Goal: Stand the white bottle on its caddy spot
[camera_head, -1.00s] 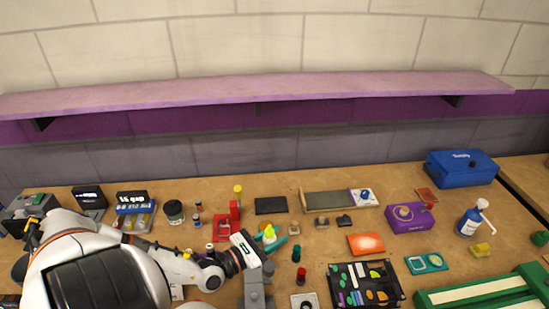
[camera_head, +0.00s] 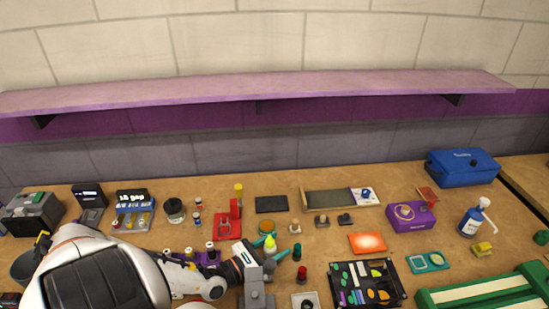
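My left gripper (camera_head: 274,252), with teal fingertips, is at the lower middle. Its fingers are around a small pale bottle with a yellowish top (camera_head: 270,243), apparently the white bottle; most of its body is hidden. It moves with the fingers and looks held roughly upright. A purple caddy (camera_head: 208,258) stands to the left of the gripper, behind my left forearm. Several small bottles with pale tops are at it; its spots are largely hidden by the arm. My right gripper is not in view.
A grey vise-like block (camera_head: 256,289) stands just below the gripper. A dark green bottle (camera_head: 297,252) and a red-topped one (camera_head: 302,273) are close on the right. A red stand (camera_head: 229,224) is behind the caddy. A black tool tray (camera_head: 365,284) lies at right.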

